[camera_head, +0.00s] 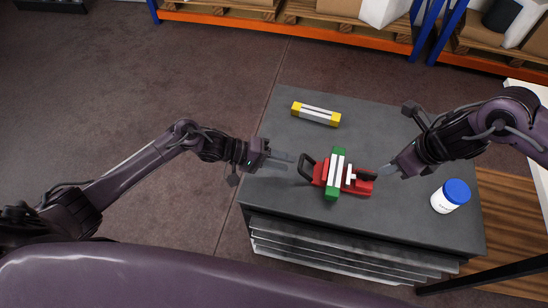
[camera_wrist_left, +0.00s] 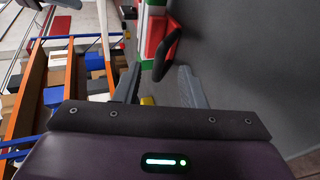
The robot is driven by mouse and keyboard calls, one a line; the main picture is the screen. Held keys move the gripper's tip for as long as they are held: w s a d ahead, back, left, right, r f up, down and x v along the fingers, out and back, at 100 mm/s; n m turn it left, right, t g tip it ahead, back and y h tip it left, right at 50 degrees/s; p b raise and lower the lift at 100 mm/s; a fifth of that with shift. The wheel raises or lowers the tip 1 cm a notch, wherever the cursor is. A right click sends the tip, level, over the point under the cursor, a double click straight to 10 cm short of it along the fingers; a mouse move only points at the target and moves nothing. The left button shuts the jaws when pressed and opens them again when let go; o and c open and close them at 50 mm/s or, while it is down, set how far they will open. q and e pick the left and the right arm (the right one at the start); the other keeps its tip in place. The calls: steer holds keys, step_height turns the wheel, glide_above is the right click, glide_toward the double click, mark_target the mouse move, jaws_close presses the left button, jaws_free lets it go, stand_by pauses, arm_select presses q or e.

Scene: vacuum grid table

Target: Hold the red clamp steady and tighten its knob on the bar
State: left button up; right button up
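The red clamp (camera_head: 359,187) lies on the grey table around a green-and-white bar (camera_head: 335,172). A black handle (camera_head: 306,168) sticks out at its left end, and a dark part shows at its right end. My left gripper (camera_head: 290,160) is just left of the black handle. In the left wrist view its fingers (camera_wrist_left: 160,75) are apart and empty, with the black handle (camera_wrist_left: 168,50) and the red clamp body (camera_wrist_left: 153,32) beyond the tips. My right gripper (camera_head: 379,173) is at the clamp's right end; whether it grips there is hidden.
A yellow-and-white bar (camera_head: 316,114) lies at the back of the table (camera_head: 270,185). A white bottle with a blue lid (camera_head: 451,196) stands to the right of the clamp, near my right arm. Racks with boxes (camera_head: 290,18) stand behind. The table's left edge is free.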

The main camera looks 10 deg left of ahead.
mark_target(301, 165)
arm_select(q)
steer(key=x, duration=0.5)
steer(key=shift+w+d, duration=0.2)
steer(key=shift+d, duration=0.1)
steer(key=shift+c, duration=0.4)
jaws_close()
steer(key=shift+f, duration=0.1)
